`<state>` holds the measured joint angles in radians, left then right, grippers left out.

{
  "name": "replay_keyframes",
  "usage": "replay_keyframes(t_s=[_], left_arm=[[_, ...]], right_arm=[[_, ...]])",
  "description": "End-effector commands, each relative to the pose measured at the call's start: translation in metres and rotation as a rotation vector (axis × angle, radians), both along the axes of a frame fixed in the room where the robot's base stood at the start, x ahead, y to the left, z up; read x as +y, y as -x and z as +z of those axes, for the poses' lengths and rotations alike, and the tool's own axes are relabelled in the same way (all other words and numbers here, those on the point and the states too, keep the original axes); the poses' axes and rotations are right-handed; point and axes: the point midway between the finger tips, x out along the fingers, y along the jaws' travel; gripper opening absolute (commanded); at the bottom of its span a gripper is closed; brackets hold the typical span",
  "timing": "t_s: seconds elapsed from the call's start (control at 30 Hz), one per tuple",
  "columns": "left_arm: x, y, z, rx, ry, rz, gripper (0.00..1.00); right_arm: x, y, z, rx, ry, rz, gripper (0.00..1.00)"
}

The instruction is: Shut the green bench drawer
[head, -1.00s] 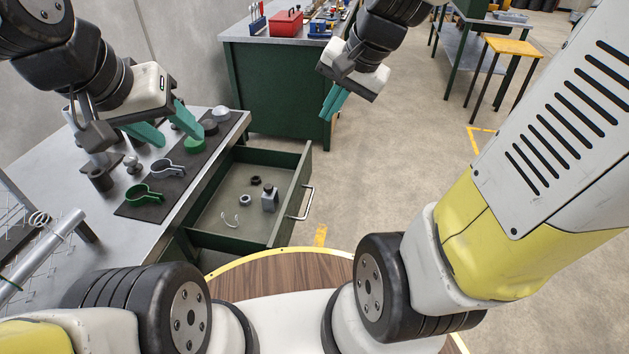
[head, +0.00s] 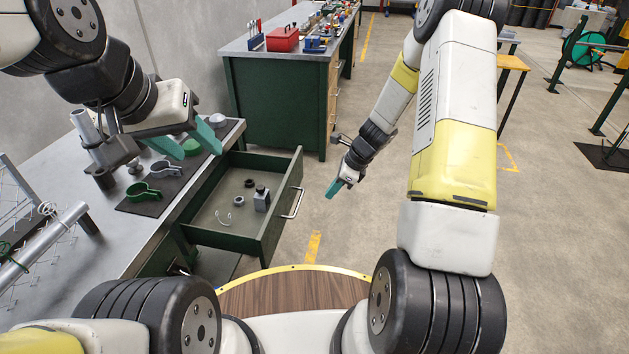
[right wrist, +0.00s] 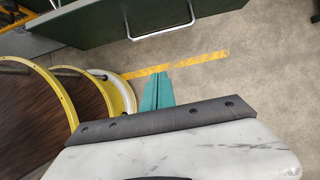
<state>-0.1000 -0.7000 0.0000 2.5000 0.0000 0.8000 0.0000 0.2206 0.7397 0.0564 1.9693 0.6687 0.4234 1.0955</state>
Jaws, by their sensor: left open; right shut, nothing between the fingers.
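The green bench drawer (head: 225,240) is pulled out from the bench (head: 62,245) on the left. Its silver bar handle (head: 292,203) is on the front face, towards the right. Small dark rings, a grey block and a clear curved piece lie inside it. In the right wrist view the green drawer front (right wrist: 150,18) shows at the top. My right gripper (head: 333,190) is shut and empty, to the right of the handle and apart from it. Its teal fingers also show in the right wrist view (right wrist: 157,90). My left gripper (head: 182,146) is open above the bench top, behind the drawer.
Pipe clamps lie on a dark mat (head: 145,208) on the bench. A second green bench (head: 270,105) with a red toolbox (head: 283,39) stands behind. The floor (head: 345,235) right of the drawer is clear. My round wooden-topped base is in front.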

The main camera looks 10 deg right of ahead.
Motion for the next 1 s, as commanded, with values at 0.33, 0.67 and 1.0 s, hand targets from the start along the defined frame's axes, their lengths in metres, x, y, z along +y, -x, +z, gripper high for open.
replay_keyframes(t_s=[0.33, 0.67, 1.0], left_arm=[[0.0, 0.0, 0.0, 0.0, 0.0, 0.0, 0.5], [0.0, 0.0, 0.0, 0.0, 0.0, 0.0, 0.5], [0.0, 0.0, 0.0, 0.0, 0.0, 0.0, 0.5]], right_arm=[[0.029, -0.008, -0.061, 0.002, -0.001, 0.004, 0.0], [0.066, -0.022, -0.078, -0.004, 0.001, 0.008, 0.0], [0.077, -0.026, -0.075, -0.003, 0.001, 0.005, 0.0]])
